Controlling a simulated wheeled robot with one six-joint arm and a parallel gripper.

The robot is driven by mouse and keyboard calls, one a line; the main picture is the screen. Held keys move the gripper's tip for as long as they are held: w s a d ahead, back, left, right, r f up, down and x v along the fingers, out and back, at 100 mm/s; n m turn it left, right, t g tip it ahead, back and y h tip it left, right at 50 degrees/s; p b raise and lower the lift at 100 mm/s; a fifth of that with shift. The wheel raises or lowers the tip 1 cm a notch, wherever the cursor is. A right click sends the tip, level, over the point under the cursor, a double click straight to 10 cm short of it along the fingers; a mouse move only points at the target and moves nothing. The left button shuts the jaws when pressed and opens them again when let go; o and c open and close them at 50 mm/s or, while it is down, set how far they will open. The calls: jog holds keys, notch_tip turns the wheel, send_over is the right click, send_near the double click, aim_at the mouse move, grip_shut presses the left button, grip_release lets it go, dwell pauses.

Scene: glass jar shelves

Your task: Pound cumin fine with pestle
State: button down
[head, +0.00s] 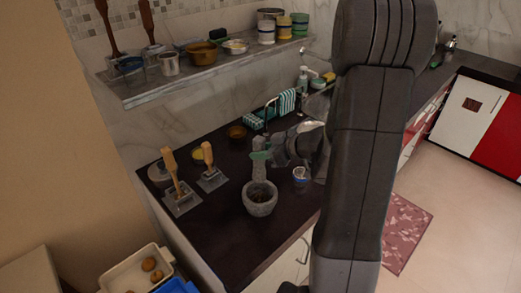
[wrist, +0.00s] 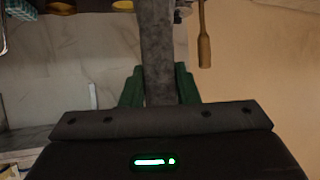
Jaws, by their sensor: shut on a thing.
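The grey stone mortar (head: 260,207) stands on the dark counter, near its front edge. The grey stone pestle (head: 258,172) is upright over the mortar, its lower end at or inside the bowl; I cannot tell if it touches the bottom. Something brownish shows inside the mortar, too small to make out as cumin. My gripper (head: 262,155) is shut around the pestle's upper part. In the wrist view the pestle (wrist: 157,45) runs between the green fingers of my gripper (wrist: 158,88).
Two wooden-handled tools (head: 174,175) (head: 208,157) stand in holders left of the mortar. A small blue-and-white cup (head: 300,174) stands to its right. A brown bowl (head: 237,132) is behind. A shelf (head: 200,76) with jars hangs above. A bin with potatoes (head: 135,275) is at lower left.

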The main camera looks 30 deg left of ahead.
aim_at(265, 173)
jog(key=shift+w, duration=0.15)
jog(key=shift+f, duration=0.15)
jog(key=shift+f+b, duration=2.45)
jog(key=shift+f, duration=1.15)
jog(key=shift+d, duration=0.1)
jog(key=shift+d+f, duration=0.4)
jog(key=shift+d, duration=0.25)
jog(key=shift+r+p, duration=0.1)
jog(key=shift+p, duration=0.2)
jog(key=shift+f, duration=0.25)
